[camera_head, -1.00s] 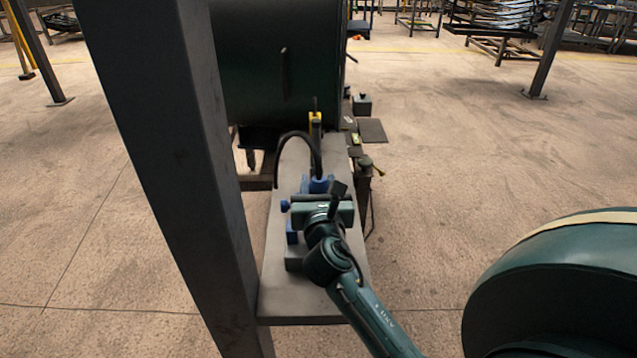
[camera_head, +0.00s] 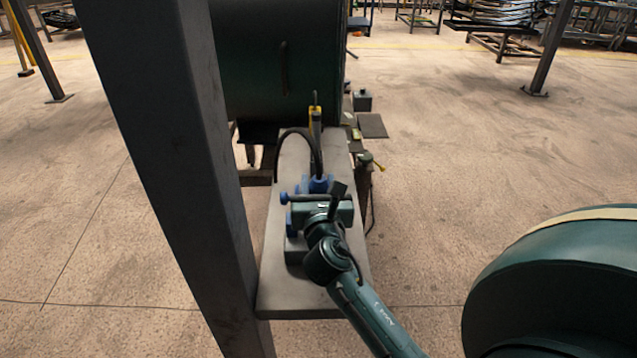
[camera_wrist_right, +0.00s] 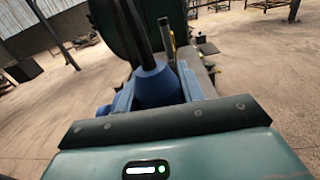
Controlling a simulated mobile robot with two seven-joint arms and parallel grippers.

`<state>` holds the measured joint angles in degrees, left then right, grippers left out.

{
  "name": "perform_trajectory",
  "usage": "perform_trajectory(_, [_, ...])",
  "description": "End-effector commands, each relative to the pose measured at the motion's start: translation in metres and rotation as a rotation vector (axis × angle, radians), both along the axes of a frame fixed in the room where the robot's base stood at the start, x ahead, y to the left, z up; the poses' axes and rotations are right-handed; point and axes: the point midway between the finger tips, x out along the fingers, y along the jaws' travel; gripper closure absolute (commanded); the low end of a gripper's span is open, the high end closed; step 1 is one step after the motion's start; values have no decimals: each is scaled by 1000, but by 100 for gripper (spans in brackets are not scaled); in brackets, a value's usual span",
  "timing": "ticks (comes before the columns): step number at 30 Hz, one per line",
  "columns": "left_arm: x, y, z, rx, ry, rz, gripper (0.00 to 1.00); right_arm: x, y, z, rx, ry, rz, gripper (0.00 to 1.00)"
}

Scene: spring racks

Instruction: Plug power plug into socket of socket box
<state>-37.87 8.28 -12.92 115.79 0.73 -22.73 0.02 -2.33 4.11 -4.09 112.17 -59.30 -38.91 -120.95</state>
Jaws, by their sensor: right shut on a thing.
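The blue power plug (camera_head: 319,184) is at my right gripper (camera_head: 318,192), on the grey bench top. My right gripper is shut on it, and the green gripper body hides its lower part in the head view. In the right wrist view the blue plug (camera_wrist_right: 157,85) stands between the blue fingers with a dark cable rising from it. The grey socket box (camera_head: 295,250) is partly visible under and left of the gripper. The socket's opening is hidden, so I cannot tell whether the plug is in it. My left gripper is not in view.
The bench (camera_head: 300,300) has bare room at its near end. A dark post (camera_head: 190,150) stands close on the left. A large dark green cylinder (camera_head: 275,70) is behind the bench, near a yellow-and-grey upright tool (camera_head: 315,122). Open floor lies to the right.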

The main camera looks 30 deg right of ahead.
Motion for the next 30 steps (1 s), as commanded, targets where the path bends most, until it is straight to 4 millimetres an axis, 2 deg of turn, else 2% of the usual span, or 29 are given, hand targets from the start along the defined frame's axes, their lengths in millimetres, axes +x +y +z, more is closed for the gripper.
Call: perform_trajectory(30, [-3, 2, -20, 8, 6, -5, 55, 0, 0, -26, 0, -1, 1, 88])
